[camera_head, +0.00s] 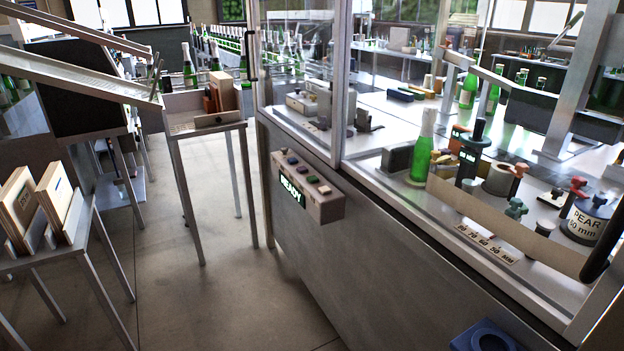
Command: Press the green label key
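A green-lit display (291,188) on the box's front face reads READY. Neither of my grippers is in view, and nothing touches the box or its keys.
A small table (205,128) and wooden boxes (20,205) stand left. Open floor (235,290) lies before the control box.

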